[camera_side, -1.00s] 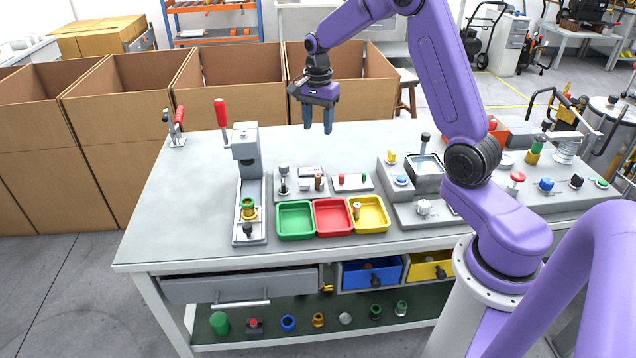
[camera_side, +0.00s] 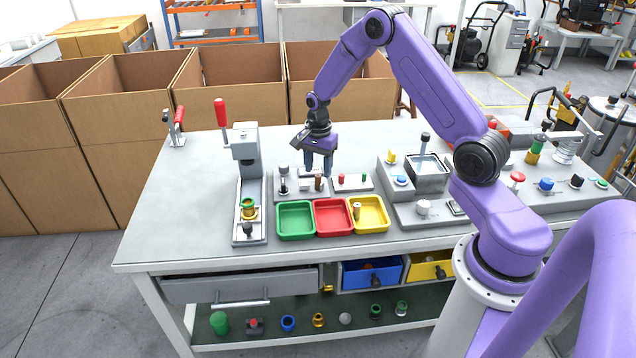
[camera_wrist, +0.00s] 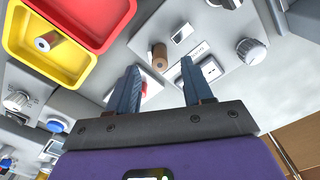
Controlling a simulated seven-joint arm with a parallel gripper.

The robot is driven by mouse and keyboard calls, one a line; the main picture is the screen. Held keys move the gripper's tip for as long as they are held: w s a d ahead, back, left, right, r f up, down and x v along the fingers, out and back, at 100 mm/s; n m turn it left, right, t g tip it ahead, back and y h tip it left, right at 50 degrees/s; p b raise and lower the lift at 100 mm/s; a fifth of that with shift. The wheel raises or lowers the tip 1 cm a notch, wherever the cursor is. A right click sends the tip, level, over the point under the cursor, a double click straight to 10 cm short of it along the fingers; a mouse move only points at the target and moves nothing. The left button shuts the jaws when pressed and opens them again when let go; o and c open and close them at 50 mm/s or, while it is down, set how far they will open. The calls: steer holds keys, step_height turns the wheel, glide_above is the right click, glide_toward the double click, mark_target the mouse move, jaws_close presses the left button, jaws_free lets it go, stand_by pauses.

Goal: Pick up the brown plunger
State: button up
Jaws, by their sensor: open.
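The brown plunger (camera_side: 318,184) is a small upright cylinder on the grey fixture plate (camera_side: 290,191) behind the red tray. In the wrist view the brown plunger (camera_wrist: 159,60) shows ahead of and between the two fingertips. My gripper (camera_side: 318,172) points down, just above the plunger and close to it. In the wrist view my gripper (camera_wrist: 160,66) has its fingers apart with nothing between them. I cannot tell the exact height gap between fingertips and plunger.
Green (camera_side: 296,234), red (camera_side: 333,230) and yellow (camera_side: 370,228) trays stand in front; a tan cylinder (camera_side: 357,211) is in the yellow one. A metal post (camera_side: 283,178) stands left of the plunger. A plate with red and green buttons (camera_side: 352,184) lies right. A press (camera_side: 246,170) stands further left.

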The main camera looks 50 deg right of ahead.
steer(key=shift+f, duration=1.15)
jaws_close()
steer(key=shift+r, duration=0.15)
